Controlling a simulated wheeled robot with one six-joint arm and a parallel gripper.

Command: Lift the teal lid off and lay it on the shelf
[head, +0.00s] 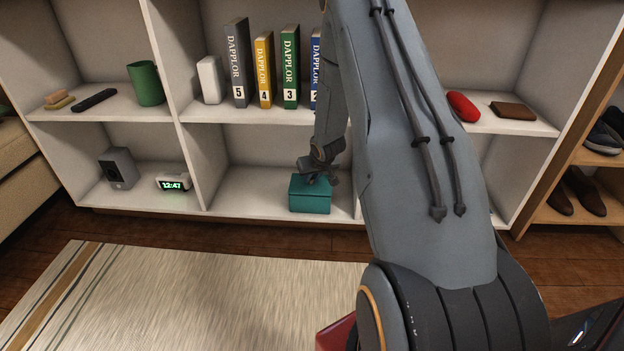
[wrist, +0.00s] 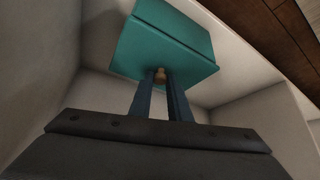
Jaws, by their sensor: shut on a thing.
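A teal box (head: 309,204) stands on the lower shelf of the middle bay, near its front edge. Its teal lid (head: 298,183) appears to sit on top, with a thin seam between them. My gripper hides part of the lid's top in the head view.
The lower shelf left of the box is bare (head: 245,200). A divider stands close on its right, partly behind my arm. The left bay holds a clock (head: 173,183) and a grey speaker-like box (head: 119,169). Several binders (head: 289,68) stand on the shelf above.

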